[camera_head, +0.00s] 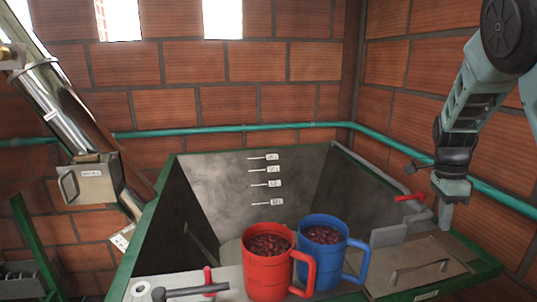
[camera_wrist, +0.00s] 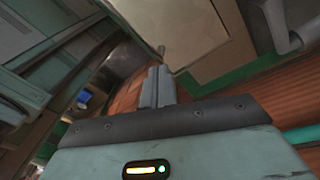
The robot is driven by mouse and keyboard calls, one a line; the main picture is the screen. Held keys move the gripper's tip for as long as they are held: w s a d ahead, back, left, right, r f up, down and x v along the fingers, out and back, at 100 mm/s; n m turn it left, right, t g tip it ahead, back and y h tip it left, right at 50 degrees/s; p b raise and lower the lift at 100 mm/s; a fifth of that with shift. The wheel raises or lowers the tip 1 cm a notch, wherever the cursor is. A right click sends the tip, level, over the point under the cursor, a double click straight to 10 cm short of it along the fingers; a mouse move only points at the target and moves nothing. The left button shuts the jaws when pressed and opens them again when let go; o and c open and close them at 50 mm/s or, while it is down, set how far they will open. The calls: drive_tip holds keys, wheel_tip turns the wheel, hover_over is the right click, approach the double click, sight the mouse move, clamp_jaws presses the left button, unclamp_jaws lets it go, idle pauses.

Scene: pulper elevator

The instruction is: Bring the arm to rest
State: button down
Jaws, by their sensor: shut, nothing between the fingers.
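My gripper (camera_head: 446,222) hangs at the right in the head view, pointing down, above the right rim of the hopper. Its fingers are together with nothing between them. In the wrist view the closed fingers (camera_wrist: 158,74) stand up from the grey palm near the middle. My arm comes down from the upper right corner. The gripper is right of the red-handled lever and well apart from the mugs. Whether the fingertips touch anything below cannot be told.
A red mug (camera_head: 268,272) and a blue mug (camera_head: 326,262), both filled with dark red cherries, stand at the front of the green-edged hopper (camera_head: 240,170). A red-handled lever (camera_head: 410,197) is close to the gripper. A metal tube (camera_head: 70,110) slants at the left. Brick walls enclose the back and right.

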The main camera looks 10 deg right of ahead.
drive_tip(key=s+a+f+n+b, duration=0.2)
drive_tip(key=s+a+n+b, duration=0.1)
drive_tip(key=s+a+n, duration=0.5)
drive_tip(key=s+a+f+n+t+b, duration=0.1)
drive_tip(key=s+a+f+n+b, duration=0.2)
drive_tip(key=s+a+n, duration=0.5)
drive_tip(key=s+a+f+n+t+y+b, duration=0.1)
drive_tip(key=s+a+f+n+b, duration=0.2)
drive_tip(key=s+a+n, duration=0.5)
drive_tip(key=a+n, duration=0.6)
drive_tip(key=a, duration=0.4)
drive_tip(key=shift+s+n, duration=0.35)
drive_tip(key=shift+n, duration=0.05)
drive_tip(key=c, duration=1.4)
unclamp_jaws()
drive_tip(key=shift+o, duration=0.2)
drive_tip(key=shift+w+a, duration=0.1)
drive_tip(key=shift+a, duration=0.05)
